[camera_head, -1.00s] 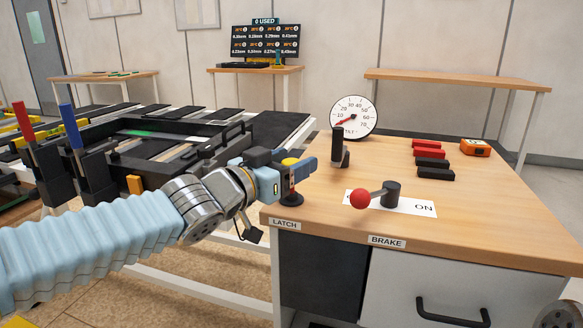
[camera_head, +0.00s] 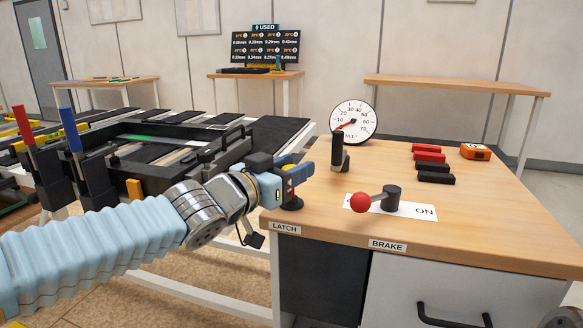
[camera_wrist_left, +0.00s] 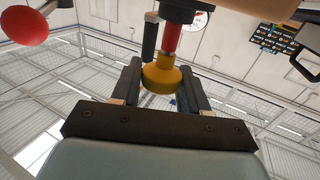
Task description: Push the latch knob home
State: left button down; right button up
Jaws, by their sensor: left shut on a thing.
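The latch knob (camera_wrist_left: 162,76) has a yellow head and a red stem (camera_wrist_left: 172,40). In the left wrist view the head sits between the two fingers of my left gripper (camera_wrist_left: 161,84). In the head view my left gripper (camera_head: 290,172) is shut on the knob, at the left front corner of the wooden bench, above the LATCH label (camera_head: 285,228). The fingers hide most of the yellow head there. Red stem shows between the gripper and the round black base (camera_head: 291,203). My right gripper is not in view.
The brake lever with a red ball (camera_head: 360,202) stands to the right on the bench (camera_head: 480,225). Behind are a black upright handle (camera_head: 338,150) and a dial gauge (camera_head: 353,121). Red and black blocks (camera_head: 432,166) and an orange device (camera_head: 475,151) lie further right.

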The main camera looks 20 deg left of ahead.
pick_arm(q)
notch_tip(320, 180, down, 3)
jog(key=shift+f+b, duration=0.2)
jog(key=shift+b, duration=0.85)
jog(key=c, duration=0.7)
grip_release()
jog(key=shift+s+r, duration=0.1)
jog(key=shift+r, duration=0.05)
jog(key=shift+s+a+p, duration=0.2)
jog(key=shift+s+p, duration=0.1)
jog(key=p+v, duration=0.4)
jog(key=v, duration=0.9)
